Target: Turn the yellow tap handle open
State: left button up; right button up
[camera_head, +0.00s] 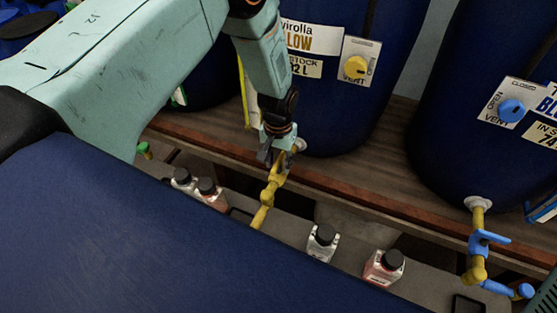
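The yellow tap (262,216) comes out low at the front of the dark blue vat with the yellow-stock label (312,38). Its yellow handle (277,177) shows just below my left gripper (273,157), which comes down from above on the mint-green arm. The gripper's dark fingers are at the top of the tap, close to or touching the handle. They hide part of the tap and its joint to the vat. I cannot tell whether the fingers are closed on the handle. My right gripper is not in view.
A yellow vent knob (356,67) is on the middle vat. The right vat has a blue vent knob (511,111) and a blue tap handle (488,239). Several black-capped bottles, such as one clear bottle (321,246), stand below the wooden shelf (375,188). A green tap (144,150) is at left.

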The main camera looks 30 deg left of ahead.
aim_at(278, 160)
pick_arm(q)
notch_tip(278, 160, up, 12)
dwell(0.5)
dwell(0.3)
